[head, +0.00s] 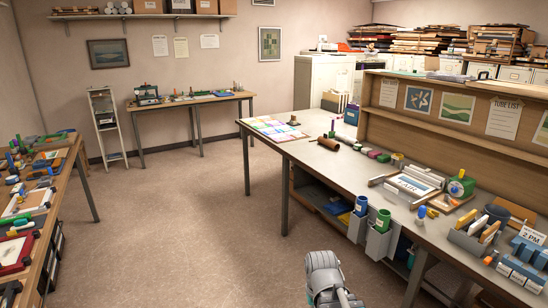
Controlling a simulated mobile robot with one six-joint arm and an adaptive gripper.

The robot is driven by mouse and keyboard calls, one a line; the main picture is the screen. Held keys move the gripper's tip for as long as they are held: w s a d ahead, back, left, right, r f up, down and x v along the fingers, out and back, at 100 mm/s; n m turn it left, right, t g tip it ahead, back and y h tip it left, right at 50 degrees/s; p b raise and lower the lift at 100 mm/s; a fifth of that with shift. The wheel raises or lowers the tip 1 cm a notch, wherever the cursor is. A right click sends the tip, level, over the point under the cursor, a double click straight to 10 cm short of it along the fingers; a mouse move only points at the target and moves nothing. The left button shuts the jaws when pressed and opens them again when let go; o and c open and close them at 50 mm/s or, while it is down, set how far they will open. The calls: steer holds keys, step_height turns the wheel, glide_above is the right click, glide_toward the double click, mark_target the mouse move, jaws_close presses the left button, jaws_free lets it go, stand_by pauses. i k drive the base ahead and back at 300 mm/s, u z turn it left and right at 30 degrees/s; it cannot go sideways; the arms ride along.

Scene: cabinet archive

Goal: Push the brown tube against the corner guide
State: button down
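The brown tube (328,144) lies on its side on the long grey table, well back from the near end and close to the front edge. No part that I can clearly identify as the corner guide shows; a pale, frame-like fixture (408,186) with a printed sheet lies farther right on the same table, and I cannot tell if it is that guide. A grey link of my arm (327,277) shows at the bottom, low in front of the table and far from the tube. My gripper's fingers are not visible.
Coloured blocks (374,154) lie right of the tube, and a dark upright peg (332,131) stands behind it. A coloured sheet (275,128) covers the table's left end. Green and blue cups (382,220) hang at the table's front. The floor (200,220) to the left is clear.

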mark_target(323, 139)
steer(key=z, duration=0.05)
steer(key=i, duration=3.85)
steer(key=u, duration=0.15)
